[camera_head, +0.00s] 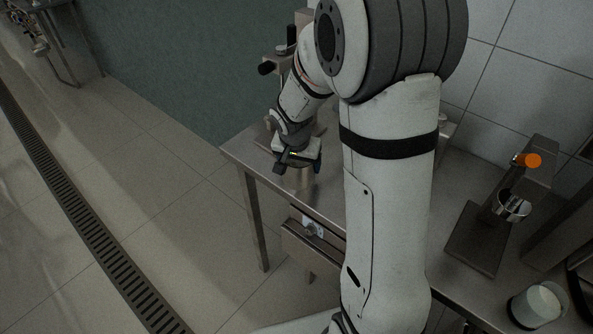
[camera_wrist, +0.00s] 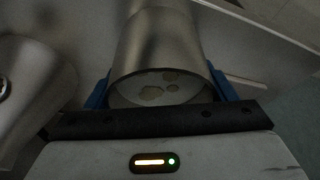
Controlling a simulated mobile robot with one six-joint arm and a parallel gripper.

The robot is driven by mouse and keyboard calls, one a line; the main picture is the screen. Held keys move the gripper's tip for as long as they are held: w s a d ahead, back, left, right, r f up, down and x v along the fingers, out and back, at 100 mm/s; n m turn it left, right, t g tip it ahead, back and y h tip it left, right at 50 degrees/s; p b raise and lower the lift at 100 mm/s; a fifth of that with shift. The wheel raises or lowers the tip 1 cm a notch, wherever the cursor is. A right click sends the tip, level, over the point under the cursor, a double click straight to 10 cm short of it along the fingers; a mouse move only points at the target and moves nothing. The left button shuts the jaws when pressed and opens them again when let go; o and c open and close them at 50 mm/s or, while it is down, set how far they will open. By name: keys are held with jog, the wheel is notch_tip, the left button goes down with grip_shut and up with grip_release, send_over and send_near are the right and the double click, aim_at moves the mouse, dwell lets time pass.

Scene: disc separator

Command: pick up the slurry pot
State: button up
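The slurry pot, a plain metal cylinder (camera_wrist: 160,45), fills the upper middle of the wrist view. My gripper (camera_wrist: 160,80) has one blue finger on each side of the pot. The fingers lie very close to its walls; I cannot tell whether they touch it. In the head view my gripper (camera_head: 298,167) points down over the table's far left corner. Part of the pot (camera_head: 300,180) shows below it, seemingly on the table; its upper part is hidden.
Another metal vessel (camera_wrist: 30,90) stands close to the left in the wrist view. The steel table (camera_head: 325,200) is partly hidden by my arm. A dark stand with an orange knob (camera_head: 527,160) and a glass of pale liquid (camera_head: 536,306) are at right. Floor lies left.

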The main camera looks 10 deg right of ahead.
jog(key=c, duration=0.8)
